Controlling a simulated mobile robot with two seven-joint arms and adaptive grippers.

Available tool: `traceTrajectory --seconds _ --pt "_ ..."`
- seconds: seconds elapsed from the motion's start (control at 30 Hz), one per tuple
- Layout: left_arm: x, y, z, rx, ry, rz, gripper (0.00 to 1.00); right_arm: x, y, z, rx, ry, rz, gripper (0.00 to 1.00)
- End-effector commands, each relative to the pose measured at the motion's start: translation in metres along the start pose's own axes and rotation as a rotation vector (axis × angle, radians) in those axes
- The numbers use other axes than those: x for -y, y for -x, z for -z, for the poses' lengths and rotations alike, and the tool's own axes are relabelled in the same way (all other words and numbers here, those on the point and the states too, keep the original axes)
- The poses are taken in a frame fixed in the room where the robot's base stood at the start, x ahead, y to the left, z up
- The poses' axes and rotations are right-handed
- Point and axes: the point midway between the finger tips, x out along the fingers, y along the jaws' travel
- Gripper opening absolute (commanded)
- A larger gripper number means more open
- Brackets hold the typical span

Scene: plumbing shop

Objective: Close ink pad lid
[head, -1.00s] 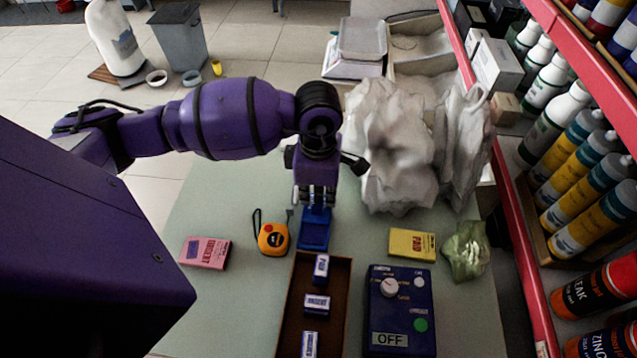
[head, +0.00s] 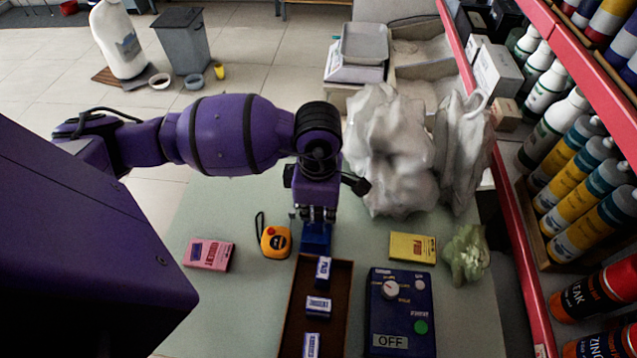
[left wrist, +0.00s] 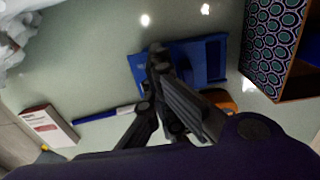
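The blue ink pad (head: 316,240) lies on the green-grey bench top, just behind the brown tray. My left gripper (head: 317,216) is right over its far part and hides some of it. In the left wrist view the ink pad (left wrist: 212,58) shows as a flat blue case behind the dark fingers of my left gripper (left wrist: 158,55). The fingers converge and look shut, with nothing seen between them. The fingertips overlap the pad's left part; I cannot tell whether they touch it. The lid's angle is hard to tell. My right gripper is not in view.
The brown tray (head: 342,310) holds several small stamps. An orange tape measure (head: 275,241) and a pink box (head: 208,254) lie left. A yellow box (head: 412,247), a blue control box (head: 374,315) and crumpled bags (head: 388,150) stand right. A red shelf edge (head: 512,220) bounds the right.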

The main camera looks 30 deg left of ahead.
Motion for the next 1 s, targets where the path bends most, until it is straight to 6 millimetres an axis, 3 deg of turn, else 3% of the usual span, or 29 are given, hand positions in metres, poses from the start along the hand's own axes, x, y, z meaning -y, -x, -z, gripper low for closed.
traceTrajectory --seconds 0.03,0.67,1.0 --pt "0.006 -0.006 0.002 -0.006 0.0 0.013 0.0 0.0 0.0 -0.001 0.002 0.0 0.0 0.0" --pt "0.029 -0.007 0.002 -0.006 0.002 0.014 0.0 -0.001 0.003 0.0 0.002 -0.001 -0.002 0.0" --pt "0.025 -0.008 0.003 -0.008 0.003 0.015 0.0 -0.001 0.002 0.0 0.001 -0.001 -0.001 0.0"
